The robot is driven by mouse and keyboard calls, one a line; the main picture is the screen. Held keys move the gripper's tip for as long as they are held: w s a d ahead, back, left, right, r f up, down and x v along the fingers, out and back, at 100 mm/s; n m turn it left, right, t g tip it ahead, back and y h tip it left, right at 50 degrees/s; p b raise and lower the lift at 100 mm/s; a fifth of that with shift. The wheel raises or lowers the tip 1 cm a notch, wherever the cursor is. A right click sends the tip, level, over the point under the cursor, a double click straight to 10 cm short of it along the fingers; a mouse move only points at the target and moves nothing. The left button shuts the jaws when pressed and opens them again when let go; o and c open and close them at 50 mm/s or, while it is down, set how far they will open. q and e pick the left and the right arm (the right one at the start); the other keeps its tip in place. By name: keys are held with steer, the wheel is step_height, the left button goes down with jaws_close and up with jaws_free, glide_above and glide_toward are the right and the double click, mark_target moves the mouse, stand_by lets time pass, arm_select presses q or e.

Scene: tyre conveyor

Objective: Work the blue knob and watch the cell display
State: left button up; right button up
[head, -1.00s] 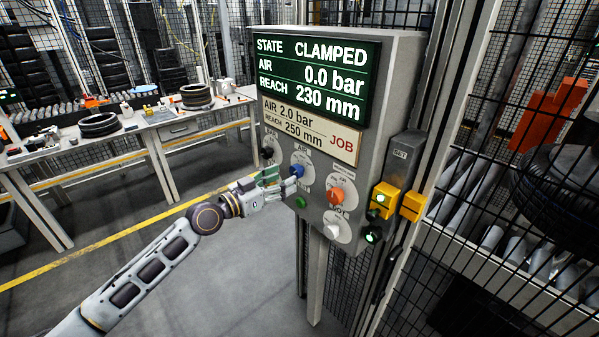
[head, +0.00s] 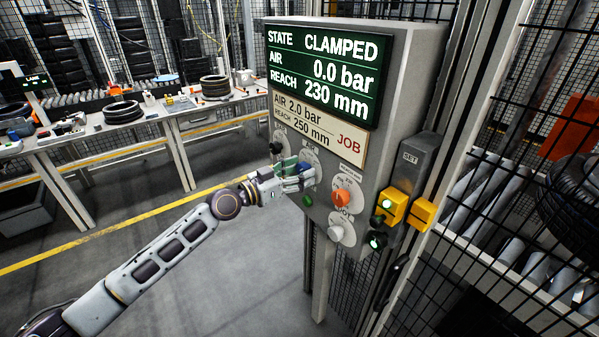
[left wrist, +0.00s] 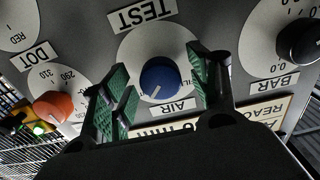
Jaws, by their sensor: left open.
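The blue knob (left wrist: 160,79) sits on a white dial marked AIR in the left wrist view. My left gripper (left wrist: 160,92) is open, with one green-padded finger on each side of the knob and gaps between. In the head view the left gripper (head: 300,177) is at the panel and largely hides the knob. The cell display (head: 322,75) reads STATE CLAMPED, AIR 0.0 bar, REACH 230 mm. The job card (head: 318,125) below it reads AIR 2.0 bar, REACH 250 mm. My right gripper is not in view.
Near the blue knob are a black knob (left wrist: 300,41), an orange knob (head: 341,198), a white knob (head: 336,233) and a green button (head: 308,201). Yellow housings (head: 393,203) with green lights stand at right, beside wire mesh. A bench (head: 150,118) with tyres stands behind left.

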arm_select(q)
steer(key=c, duration=1)
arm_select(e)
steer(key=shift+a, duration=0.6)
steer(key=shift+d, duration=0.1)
